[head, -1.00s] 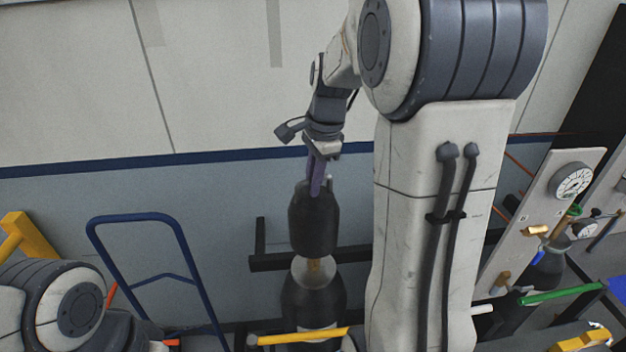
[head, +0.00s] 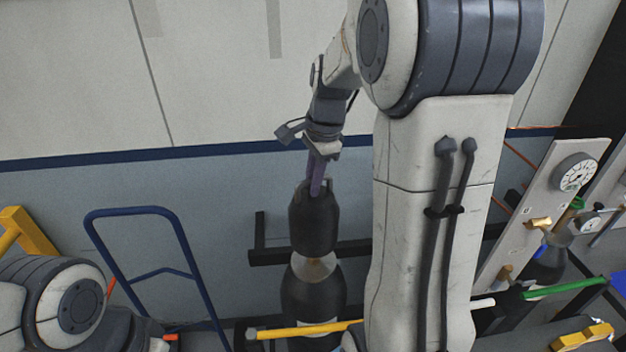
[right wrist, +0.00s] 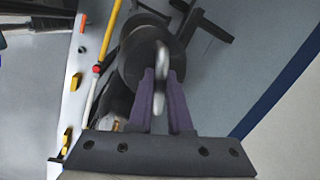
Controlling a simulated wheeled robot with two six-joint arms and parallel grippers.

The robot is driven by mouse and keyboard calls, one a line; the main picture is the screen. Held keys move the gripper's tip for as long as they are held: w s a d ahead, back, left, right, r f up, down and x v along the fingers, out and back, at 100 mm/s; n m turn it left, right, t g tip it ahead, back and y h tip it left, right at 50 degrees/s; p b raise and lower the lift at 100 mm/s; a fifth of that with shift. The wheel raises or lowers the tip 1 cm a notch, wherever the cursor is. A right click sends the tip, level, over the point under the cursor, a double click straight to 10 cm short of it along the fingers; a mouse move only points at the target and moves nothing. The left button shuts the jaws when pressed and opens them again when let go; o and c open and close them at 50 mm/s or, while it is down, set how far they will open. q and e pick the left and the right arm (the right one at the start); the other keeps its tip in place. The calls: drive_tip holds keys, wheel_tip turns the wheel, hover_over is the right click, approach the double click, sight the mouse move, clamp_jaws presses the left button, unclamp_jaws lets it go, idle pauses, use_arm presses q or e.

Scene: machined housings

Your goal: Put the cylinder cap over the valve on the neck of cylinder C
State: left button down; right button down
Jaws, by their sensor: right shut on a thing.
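The cylinder cap (head: 313,222) is dark grey and bell-shaped. My right gripper (head: 316,188) is shut on its top and holds it upright. In the right wrist view the purple fingers (right wrist: 160,85) close around a pale metal loop (right wrist: 161,72) on top of the dark cap (right wrist: 150,50). Below the cap stands a dark cylinder (head: 313,300) with a pale round shoulder and neck (head: 314,266). The cap's lower rim is just above or around the neck; I cannot tell which. The valve is mostly hidden by the cap. No letter is readable on the cylinder. My left gripper is out of view.
A yellow bar (head: 305,331) crosses in front of the cylinder. A dark rail (head: 270,257) runs behind it. A blue hand-truck frame (head: 180,235) stands left. At right are a gauge panel (head: 535,215) and a green bar (head: 565,288).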

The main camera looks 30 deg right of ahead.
sight(313, 211)
drive_tip(key=shift+f+b, duration=2.9)
drive_tip(key=shift+f, duration=1.35)
drive_tip(key=c, duration=0.8)
unclamp_jaws()
drive_tip(key=shift+o, duration=0.2)
drive_tip(key=r, duration=0.3)
drive_tip(key=s+r+b, duration=0.1)
drive_tip(key=r, duration=0.3)
drive_tip(key=d+r, duration=0.1)
drive_tip(key=r, duration=0.2)
drive_tip(key=shift+s+r+b, duration=0.25)
drive_tip(key=shift+b, duration=0.05)
drive_tip(key=shift+a+f, duration=0.1)
drive_tip(key=shift+a, duration=0.05)
